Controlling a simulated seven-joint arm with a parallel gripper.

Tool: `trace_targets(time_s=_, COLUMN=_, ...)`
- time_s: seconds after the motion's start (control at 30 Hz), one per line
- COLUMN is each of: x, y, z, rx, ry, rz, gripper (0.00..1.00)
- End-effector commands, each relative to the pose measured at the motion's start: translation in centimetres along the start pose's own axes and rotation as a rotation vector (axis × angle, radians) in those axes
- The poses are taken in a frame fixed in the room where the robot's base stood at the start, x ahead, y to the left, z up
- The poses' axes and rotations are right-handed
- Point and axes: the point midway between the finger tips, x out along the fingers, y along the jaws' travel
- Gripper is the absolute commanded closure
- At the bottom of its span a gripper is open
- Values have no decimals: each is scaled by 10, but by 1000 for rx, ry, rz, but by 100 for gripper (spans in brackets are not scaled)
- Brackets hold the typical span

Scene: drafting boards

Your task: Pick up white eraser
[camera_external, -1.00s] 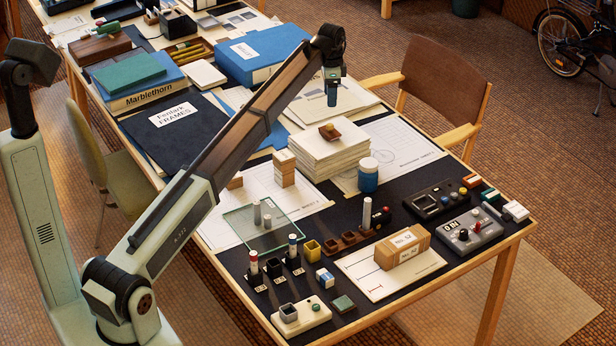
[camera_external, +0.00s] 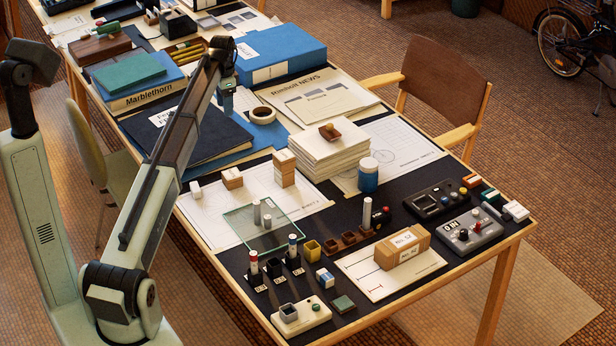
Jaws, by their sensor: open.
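A small plain white block (camera_external: 196,189), which looks like the white eraser, lies on a drawing sheet near the table's left edge. A small white block with a blue band (camera_external: 324,278) lies nearer the front, and another white block (camera_external: 515,211) sits at the right edge; I cannot tell for sure which is an eraser. My gripper (camera_external: 228,108) points down above the dark blue folder and blue sheet, behind the small plain white block and apart from it. Its jaws are open and appear empty, though they are small in this view.
A tape roll (camera_external: 262,115) and a large blue binder (camera_external: 268,52) are near my gripper. Wooden blocks (camera_external: 285,168) and a tall paper stack (camera_external: 328,150) stand right of the plain white block. A glass plate (camera_external: 240,217) with grey cylinders lies in front of it.

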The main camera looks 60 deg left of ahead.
Motion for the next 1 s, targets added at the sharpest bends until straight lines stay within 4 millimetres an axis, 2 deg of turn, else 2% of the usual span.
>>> trace_targets(time_s=0.03, x=8, y=14, z=35, rx=-35, ry=0, rz=1, gripper=43)
trace_targets(time_s=0.1, x=14, y=26, z=64, rx=-100, ry=0, rz=2, gripper=43)
trace_targets(time_s=0.17, x=20, y=37, z=87, rx=-167, ry=0, rz=2, gripper=43)
trace_targets(time_s=0.3, x=32, y=76, z=127, rx=-378, ry=1, rz=1, gripper=43)
trace_targets(time_s=0.43, x=40, y=106, z=145, rx=-604, ry=3, rz=-1, gripper=43)
trace_targets(time_s=0.57, x=43, y=120, z=154, rx=-844, ry=7, rz=-3, gripper=43)
trace_targets(time_s=0.8, x=43, y=120, z=154, rx=-1242, ry=12, rz=-4, gripper=43)
trace_targets(time_s=1.0, x=43, y=120, z=153, rx=-1430, ry=14, rz=-3, gripper=43)
